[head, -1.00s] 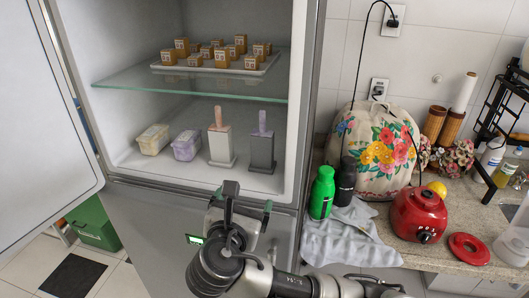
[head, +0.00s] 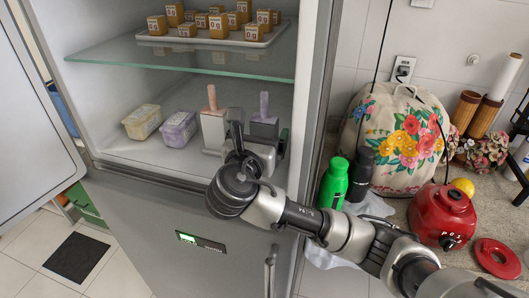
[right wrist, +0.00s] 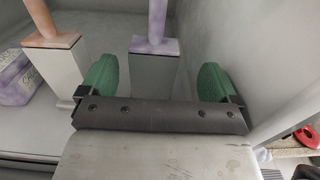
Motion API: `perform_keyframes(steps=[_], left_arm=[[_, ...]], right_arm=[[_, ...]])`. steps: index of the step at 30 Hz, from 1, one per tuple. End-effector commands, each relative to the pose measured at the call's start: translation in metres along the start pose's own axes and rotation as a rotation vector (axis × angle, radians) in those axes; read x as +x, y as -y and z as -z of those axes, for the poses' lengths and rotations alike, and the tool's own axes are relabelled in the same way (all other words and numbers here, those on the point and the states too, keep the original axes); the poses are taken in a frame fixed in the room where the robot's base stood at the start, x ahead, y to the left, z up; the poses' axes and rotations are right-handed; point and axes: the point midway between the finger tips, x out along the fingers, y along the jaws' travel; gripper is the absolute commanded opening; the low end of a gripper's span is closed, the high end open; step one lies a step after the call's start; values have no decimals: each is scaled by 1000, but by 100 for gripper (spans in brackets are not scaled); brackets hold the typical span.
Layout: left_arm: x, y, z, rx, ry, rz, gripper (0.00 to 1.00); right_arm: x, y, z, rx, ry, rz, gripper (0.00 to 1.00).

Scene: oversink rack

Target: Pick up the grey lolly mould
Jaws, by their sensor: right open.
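The grey lolly mould (head: 264,126) with a purple stick stands upright on the lower fridge shelf, at the right, partly hidden behind my right gripper in the head view. My right gripper (head: 260,142) is in front of it and open. In the right wrist view, the grey mould (right wrist: 155,72) stands between the two green fingertips, with a gap on each side; its lower part is hidden by the gripper body. My left gripper is not in view.
A white mould with an orange stick (right wrist: 55,68) stands just left of the grey one, close to the left finger. Two lidded tubs (head: 178,129) sit further left. The fridge's side wall (right wrist: 225,40) is close on the right. A glass shelf (head: 190,56) with a tray of small boxes is above.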

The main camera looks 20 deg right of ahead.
Motion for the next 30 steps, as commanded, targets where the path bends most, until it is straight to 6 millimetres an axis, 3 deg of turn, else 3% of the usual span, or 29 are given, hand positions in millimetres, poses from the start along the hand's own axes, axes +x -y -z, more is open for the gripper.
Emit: perform_keyframes(steps=[9, 13, 20, 30], left_arm=[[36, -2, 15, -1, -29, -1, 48], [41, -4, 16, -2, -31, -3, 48], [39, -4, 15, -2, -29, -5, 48], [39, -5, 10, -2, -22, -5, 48]], right_arm=[[39, -7, 2, 1, 2, 3, 92], [49, -7, 0, 0, 1, 1, 92], [51, -7, -2, 0, 0, 0, 92], [51, -7, -2, 0, 0, 0, 42]])
